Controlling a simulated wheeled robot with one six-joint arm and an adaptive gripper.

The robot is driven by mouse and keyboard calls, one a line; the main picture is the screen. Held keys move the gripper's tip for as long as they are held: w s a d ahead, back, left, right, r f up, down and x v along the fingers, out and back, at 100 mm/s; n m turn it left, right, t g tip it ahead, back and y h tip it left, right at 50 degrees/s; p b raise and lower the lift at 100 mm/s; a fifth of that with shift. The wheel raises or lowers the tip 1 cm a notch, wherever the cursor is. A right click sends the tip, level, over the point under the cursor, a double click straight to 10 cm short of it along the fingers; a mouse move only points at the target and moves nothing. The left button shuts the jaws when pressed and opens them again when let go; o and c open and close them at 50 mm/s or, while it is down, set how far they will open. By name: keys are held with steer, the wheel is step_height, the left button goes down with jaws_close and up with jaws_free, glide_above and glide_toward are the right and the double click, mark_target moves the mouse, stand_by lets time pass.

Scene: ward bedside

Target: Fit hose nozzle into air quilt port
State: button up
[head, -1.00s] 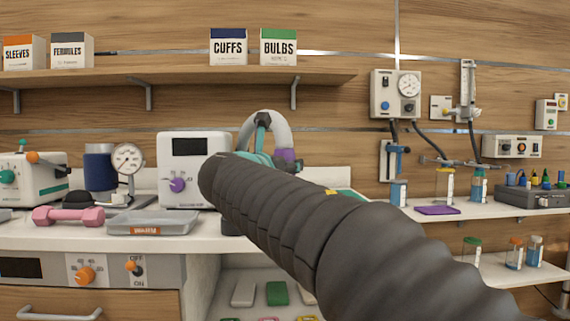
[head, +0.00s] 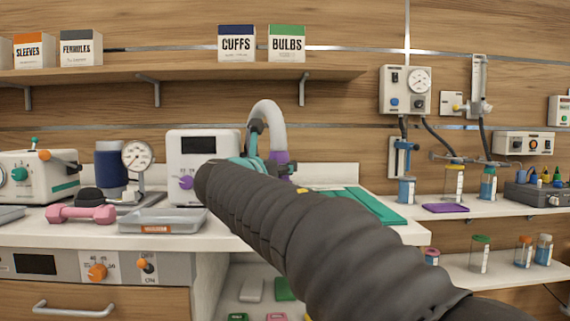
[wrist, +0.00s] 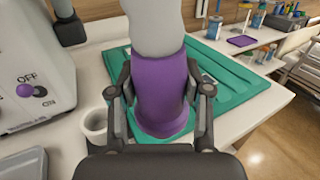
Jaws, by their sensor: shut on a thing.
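My gripper (wrist: 162,115) is shut on the purple nozzle (wrist: 160,92) in the wrist view, one finger on each side of it. A pale grey hose (wrist: 153,25) runs up from the nozzle. In the head view the hose (head: 268,114) arches beside the white unit, and a bit of the purple nozzle (head: 280,158) shows behind my dark arm. The green quilt (wrist: 230,85) lies flat on the white counter below and behind the nozzle. It also shows in the head view (head: 374,206). I cannot make out the quilt's port; the nozzle and gripper may hide it.
A white unit with a purple knob (head: 185,182) stands left of the hose. A small white cup (wrist: 95,122) is close to my left finger. A grey tray (head: 162,220) and pink dumbbell (head: 80,213) lie farther left. The counter's right end drops to the floor.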

steer(key=w+a+p, duration=0.2)
steer(key=w+a, duration=0.6)
steer(key=w, duration=0.1)
stand_by(1.3)
steer(key=shift+f, duration=0.15)
steer(key=shift+f+b, duration=0.6)
steer(key=shift+f, duration=0.4)
steer(key=shift+f+b, duration=1.25)
steer(key=shift+f, duration=0.7)
steer(key=o, duration=1.2)
steer(key=shift+s, duration=0.1)
